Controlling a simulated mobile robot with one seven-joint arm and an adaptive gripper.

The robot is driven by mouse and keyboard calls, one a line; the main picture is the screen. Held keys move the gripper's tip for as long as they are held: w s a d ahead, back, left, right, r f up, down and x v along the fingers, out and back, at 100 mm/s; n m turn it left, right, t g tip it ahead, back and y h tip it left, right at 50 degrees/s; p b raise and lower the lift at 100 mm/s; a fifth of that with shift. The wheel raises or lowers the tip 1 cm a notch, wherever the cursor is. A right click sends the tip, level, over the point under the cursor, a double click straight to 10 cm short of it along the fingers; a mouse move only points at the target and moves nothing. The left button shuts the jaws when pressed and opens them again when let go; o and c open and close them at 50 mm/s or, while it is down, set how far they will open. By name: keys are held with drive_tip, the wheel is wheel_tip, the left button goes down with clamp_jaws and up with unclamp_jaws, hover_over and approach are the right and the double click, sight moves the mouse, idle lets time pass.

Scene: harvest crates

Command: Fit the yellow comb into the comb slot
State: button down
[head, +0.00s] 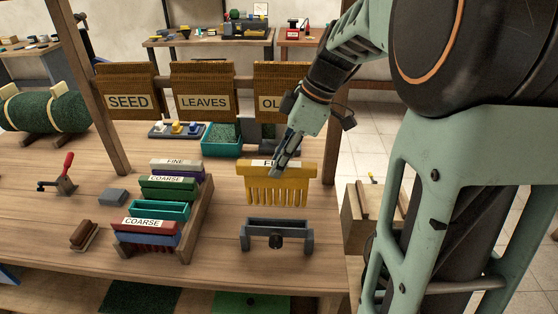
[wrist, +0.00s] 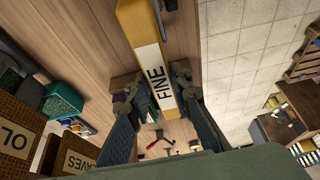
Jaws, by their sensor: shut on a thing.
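The yellow comb (head: 278,184) is held upright with its teeth pointing down, above the table. My gripper (head: 283,166) is shut on its top bar from above and behind. In the wrist view the comb (wrist: 143,30) shows its FINE label between the two fingers of my gripper (wrist: 160,100). A dark grey holder (head: 277,236) with an open top and a round knob on its front stands on the table, nearer than the comb and below it in the head view. It looks like the comb slot. The gap between the comb's teeth and the table is hard to judge.
A wooden rack (head: 192,225) with several coloured combs stands to the left. A grey block (head: 113,197), a brush (head: 84,235) and a red-handled clamp (head: 62,178) lie farther left. Labelled crates (head: 204,90) and a teal tray (head: 221,146) stand behind. The table's right edge is close.

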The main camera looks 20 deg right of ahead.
drive_tip(key=b, duration=0.5)
hover_over(279, 205)
drive_tip(key=f, duration=0.4)
drive_tip(key=w+f, duration=0.1)
drive_tip(key=shift+d+f, duration=0.15)
drive_tip(key=shift+f, duration=0.25)
drive_tip(key=shift+s+b, duration=0.1)
drive_tip(key=shift+b, duration=0.35)
idle(1.0)
